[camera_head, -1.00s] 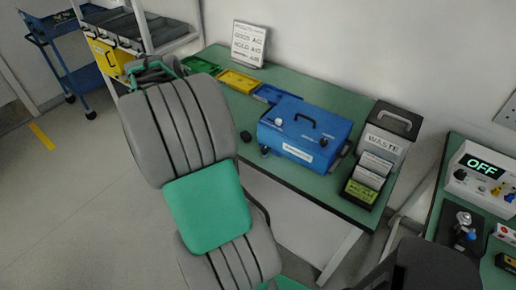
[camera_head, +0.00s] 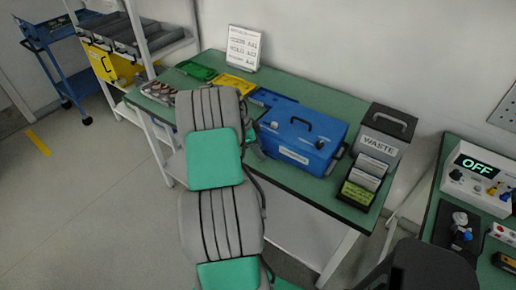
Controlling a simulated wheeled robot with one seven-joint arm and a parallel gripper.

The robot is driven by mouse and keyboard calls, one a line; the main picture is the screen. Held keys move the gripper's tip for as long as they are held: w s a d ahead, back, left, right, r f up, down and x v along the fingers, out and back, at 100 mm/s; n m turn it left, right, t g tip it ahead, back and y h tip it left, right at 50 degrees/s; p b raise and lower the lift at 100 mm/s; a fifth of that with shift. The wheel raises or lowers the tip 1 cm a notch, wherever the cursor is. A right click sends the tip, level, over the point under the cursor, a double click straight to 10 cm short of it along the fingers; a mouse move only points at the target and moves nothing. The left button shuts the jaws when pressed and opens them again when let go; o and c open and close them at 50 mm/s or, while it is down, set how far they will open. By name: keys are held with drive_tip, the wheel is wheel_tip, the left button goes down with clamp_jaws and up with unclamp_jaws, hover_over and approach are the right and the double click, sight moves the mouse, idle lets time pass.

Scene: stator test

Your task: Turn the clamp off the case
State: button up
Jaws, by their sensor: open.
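A black fixture (camera_head: 449,246) stands on the right-hand table. On it is a small silver round part (camera_head: 460,217) with a blue piece (camera_head: 467,236) beside it. These may be the case and the clamp, but they are too small to tell apart surely, and I cannot tell how the clamp is turned. My gripper does not show; my grey and green arm rises in the middle of the picture, well left of the fixture.
A control box (camera_head: 480,177) reading OFF stands behind the fixture. The green table (camera_head: 300,190) holds a blue box (camera_head: 303,135), a waste bin (camera_head: 384,135), a yellow tray (camera_head: 236,84), a green tray (camera_head: 196,70) and several round parts (camera_head: 168,93).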

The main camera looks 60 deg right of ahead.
drive_tip(key=shift+c, duration=0.4)
clamp_jaws()
drive_tip(key=shift+a, duration=0.15)
